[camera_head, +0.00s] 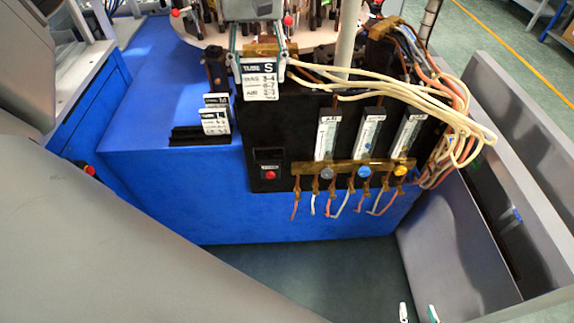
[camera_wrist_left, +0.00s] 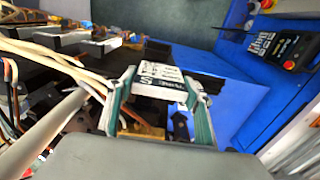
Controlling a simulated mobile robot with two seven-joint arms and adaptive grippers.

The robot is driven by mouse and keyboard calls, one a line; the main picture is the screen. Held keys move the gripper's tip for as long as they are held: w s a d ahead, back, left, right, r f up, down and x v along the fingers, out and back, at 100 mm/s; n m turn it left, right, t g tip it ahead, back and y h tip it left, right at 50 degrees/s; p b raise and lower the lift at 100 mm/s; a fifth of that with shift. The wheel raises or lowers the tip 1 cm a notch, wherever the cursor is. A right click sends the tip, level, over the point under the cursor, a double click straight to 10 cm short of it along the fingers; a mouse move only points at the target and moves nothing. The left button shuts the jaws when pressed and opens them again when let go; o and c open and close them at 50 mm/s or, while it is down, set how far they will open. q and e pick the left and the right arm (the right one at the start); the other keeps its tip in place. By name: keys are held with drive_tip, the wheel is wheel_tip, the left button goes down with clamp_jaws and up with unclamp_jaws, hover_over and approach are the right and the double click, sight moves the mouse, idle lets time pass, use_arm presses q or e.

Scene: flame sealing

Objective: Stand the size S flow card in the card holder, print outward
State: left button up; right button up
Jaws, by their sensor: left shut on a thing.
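My left gripper (camera_head: 259,70) is shut on the size S flow card (camera_head: 261,84), a white card with a dark "TUBE S" heading. The card is upright, print toward the head camera, at the upper left of the black panel. In the left wrist view the card (camera_wrist_left: 158,78) sits between the green and white fingers of the left gripper (camera_wrist_left: 160,102). A brass bracket (camera_head: 268,49) is just behind the card; whether the card touches it is unclear. My right gripper (camera_head: 418,313) shows only its two tips, apart and empty, at the bottom edge.
A black rack (camera_head: 197,138) with more white cards (camera_head: 214,115) stands on the blue cabinet (camera_head: 170,190), left of the held card. The black panel (camera_head: 290,130) carries several flow meters (camera_head: 370,135). Loose cream hoses (camera_head: 440,100) hang to the right of the card.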

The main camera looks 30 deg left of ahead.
use_arm(q)
drive_tip(key=shift+d, duration=0.25)
drive_tip(key=shift+d+f, duration=0.15)
drive_tip(key=shift+f, duration=0.15)
drive_tip(key=shift+w+f+b, duration=0.1)
drive_tip(key=shift+f+b, duration=1.05)
drive_tip(key=shift+f, duration=8.55)
use_arm(e)
drive_tip(key=shift+s+d+f, duration=0.15)
drive_tip(key=shift+s+f, duration=0.1)
drive_tip(key=shift+f, duration=0.45)
drive_tip(key=shift+s+d+f, duration=0.15)
drive_tip(key=shift+s+f, duration=0.1)
drive_tip(key=shift+f, duration=0.45)
use_arm(q)
drive_tip(key=shift+f, duration=0.15)
drive_tip(key=o, duration=1.1)
